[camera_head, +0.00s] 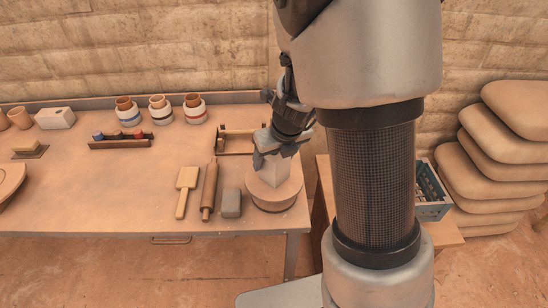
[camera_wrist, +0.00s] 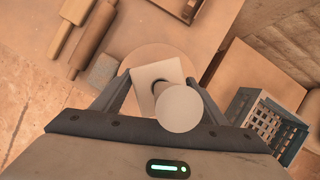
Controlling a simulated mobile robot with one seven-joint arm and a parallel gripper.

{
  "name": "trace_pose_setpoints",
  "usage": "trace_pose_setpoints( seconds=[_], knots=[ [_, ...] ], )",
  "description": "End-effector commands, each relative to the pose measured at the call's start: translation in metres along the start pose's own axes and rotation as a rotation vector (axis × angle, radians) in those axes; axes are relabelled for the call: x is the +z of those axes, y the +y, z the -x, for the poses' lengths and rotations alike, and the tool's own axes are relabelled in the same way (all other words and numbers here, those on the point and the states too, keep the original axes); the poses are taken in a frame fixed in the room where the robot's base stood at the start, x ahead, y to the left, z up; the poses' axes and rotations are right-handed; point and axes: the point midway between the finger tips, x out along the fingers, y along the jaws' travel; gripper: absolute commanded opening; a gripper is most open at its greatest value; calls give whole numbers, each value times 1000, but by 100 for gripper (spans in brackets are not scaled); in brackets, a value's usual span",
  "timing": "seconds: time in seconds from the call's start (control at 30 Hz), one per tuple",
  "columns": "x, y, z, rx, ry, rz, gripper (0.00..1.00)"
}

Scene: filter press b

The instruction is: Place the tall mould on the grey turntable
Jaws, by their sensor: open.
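The tall mould (camera_head: 272,171) is a pale, squared block standing upright on a round turntable (camera_head: 272,198) at the table's front right corner. In the wrist view the mould (camera_wrist: 155,72) shows a pale square face with a dark hole, and a pale round knob (camera_wrist: 180,109) stands out from it toward the camera. The turntable's disc (camera_wrist: 150,51) shows beyond it. My gripper (camera_head: 275,151) is open above the mould, with one finger on each side of the knob. I cannot tell whether the fingers touch it.
Left of the turntable lie a grey block (camera_head: 231,203), a rolling pin (camera_head: 209,192) and a flat paddle (camera_head: 187,191). A wooden rack (camera_head: 235,142) is behind. A blue crate (camera_head: 432,209) stands right, near stacked sacks (camera_head: 490,165). The table's middle (camera_head: 110,185) is clear.

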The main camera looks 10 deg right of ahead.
Motion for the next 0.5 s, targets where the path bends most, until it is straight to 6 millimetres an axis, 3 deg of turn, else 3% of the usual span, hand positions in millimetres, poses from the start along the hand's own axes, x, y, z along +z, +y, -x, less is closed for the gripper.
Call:
trace_pose_setpoints(
  seconds=[0.5],
  knots=[
    [3, 1, 101, 2, -2, 1, 66]
  ],
)
